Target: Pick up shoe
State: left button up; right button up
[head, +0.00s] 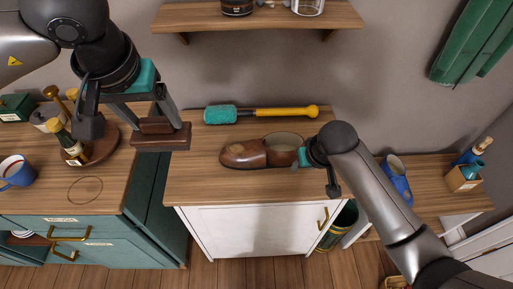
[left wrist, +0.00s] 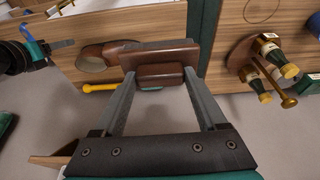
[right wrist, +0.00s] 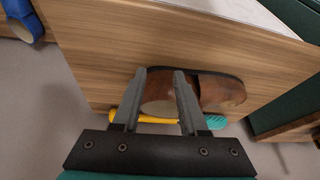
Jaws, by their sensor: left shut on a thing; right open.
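The brown leather shoe (head: 245,154) lies on its side of the wooden counter, toe to the left, opening to the right. It also shows in the left wrist view (left wrist: 98,54). My right gripper (head: 304,157) is open at the shoe's heel end. In the right wrist view its fingers (right wrist: 160,75) stand on either side of the shoe's (right wrist: 220,92) opening; I cannot tell whether they touch it. My left gripper (head: 160,126) is shut on a dark brown two-layered block (head: 160,142), held at the counter's left end. The block fills its fingers in the left wrist view (left wrist: 160,72).
A teal-headed brush with a yellow handle (head: 280,112) lies behind the shoe. A round tray (head: 100,150) with bottles stands on the left counter near a blue mug (head: 18,172). A shelf (head: 260,17) hangs above. The counter's front is bare.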

pick_arm(q)
jog(key=shift+r+p, duration=0.75)
jog(key=shift+r, duration=0.2)
pick_arm(e)
jog(key=w+d+r+m, duration=0.1)
jog(key=w+d+r, duration=0.1)
jog(key=w+r, duration=0.5)
pick_arm(q)
notch_tip(320, 180, down, 2)
jog(key=shift+b, duration=1)
pick_arm(e)
jog(key=shift+h, duration=0.4)
jog(key=x, duration=0.5)
jog(key=shift+s+d+f, duration=0.15)
jog(key=shift+d+f, duration=0.05)
jog(key=shift+f, duration=0.2)
pick_arm(q)
jog(key=shift+f+b, duration=0.9)
pick_arm(e)
jog(key=x, duration=0.5)
jog(key=shift+s, duration=0.1)
jog(key=shift+a, duration=0.1)
jog(key=shift+c, duration=0.3)
grip_shut()
